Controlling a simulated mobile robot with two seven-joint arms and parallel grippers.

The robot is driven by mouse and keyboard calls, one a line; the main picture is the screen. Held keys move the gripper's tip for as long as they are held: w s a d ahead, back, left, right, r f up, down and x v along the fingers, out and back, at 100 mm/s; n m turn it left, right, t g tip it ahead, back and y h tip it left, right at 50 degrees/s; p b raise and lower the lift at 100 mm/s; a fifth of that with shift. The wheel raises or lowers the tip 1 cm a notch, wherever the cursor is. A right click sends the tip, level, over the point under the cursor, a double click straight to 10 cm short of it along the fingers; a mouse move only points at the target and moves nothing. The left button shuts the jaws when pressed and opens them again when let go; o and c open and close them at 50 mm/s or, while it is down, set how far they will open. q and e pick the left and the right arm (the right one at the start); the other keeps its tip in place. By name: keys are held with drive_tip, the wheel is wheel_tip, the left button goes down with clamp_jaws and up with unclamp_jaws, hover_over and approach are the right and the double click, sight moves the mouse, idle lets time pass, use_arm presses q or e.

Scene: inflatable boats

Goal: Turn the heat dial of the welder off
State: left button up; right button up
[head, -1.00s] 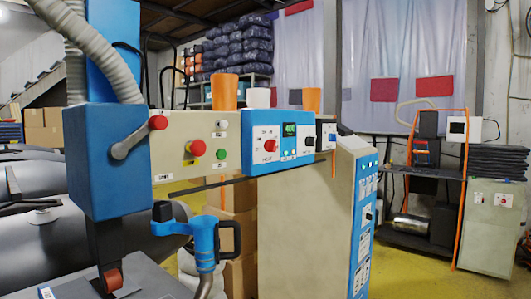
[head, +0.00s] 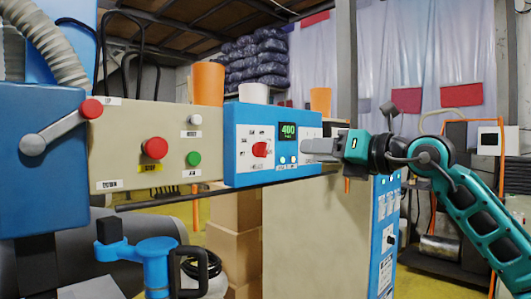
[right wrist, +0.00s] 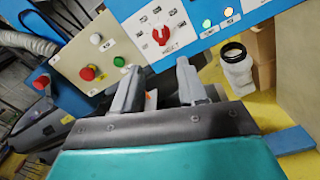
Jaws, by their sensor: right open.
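The welder's blue control panel (head: 240,135) carries a red heat dial (head: 261,149) with printed marks around it. A green display (head: 288,131) beside the dial reads 400. I cannot tell which mark the dial points to. In the right wrist view the red dial (right wrist: 161,36) shows beyond the fingertips, apart from them. My right gripper (head: 306,150) is to the right of the dial, in front of the panel's right part. Its two fingers (right wrist: 162,66) are apart in the right wrist view, with nothing held between them. My left gripper is not in view.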

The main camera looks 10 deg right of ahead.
sight(267, 147)
drive_tip(key=p+x, duration=0.1)
drive_tip(key=x, duration=0.5)
drive_tip(key=p+x, duration=0.1)
drive_tip(key=x, duration=0.5)
drive_tip(key=shift+w+a+r, duration=0.15)
drive_tip(key=shift+w+r, duration=0.1)
drive_tip(key=shift+w, duration=0.1)
clamp_jaws()
